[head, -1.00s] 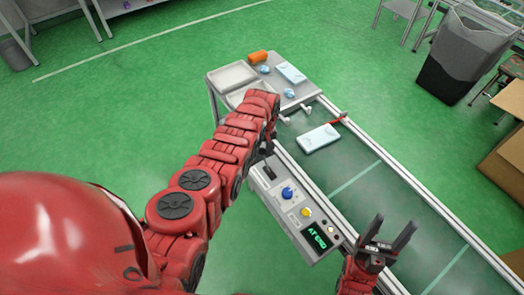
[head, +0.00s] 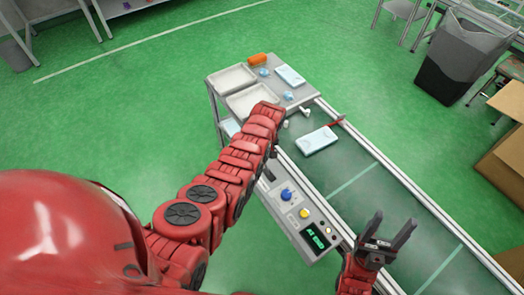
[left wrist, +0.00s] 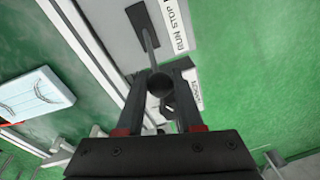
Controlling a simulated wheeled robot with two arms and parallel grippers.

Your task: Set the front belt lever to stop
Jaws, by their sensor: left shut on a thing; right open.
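The lever's black ball (left wrist: 158,83) sits between the fingers of my left gripper (left wrist: 161,86) in the left wrist view, which are shut on it. Its thin shaft (left wrist: 148,40) runs up to a grey panel beside a "RUN STOP" label (left wrist: 176,20). I cannot tell which setting the lever is at. In the head view my left arm hides this gripper and the lever. The control panel (head: 304,229) there carries a blue knob, a yellow button and a green display. My right gripper (head: 390,228) is open and empty near the panel's near end.
The green belt (head: 385,205) runs along the panel's right side, with a pale blue mask pack (head: 317,139) on it near a red bar (head: 334,122). Pale trays (head: 232,79) and an orange item (head: 258,59) are on the end table. A grey bin (head: 462,58) stands at right.

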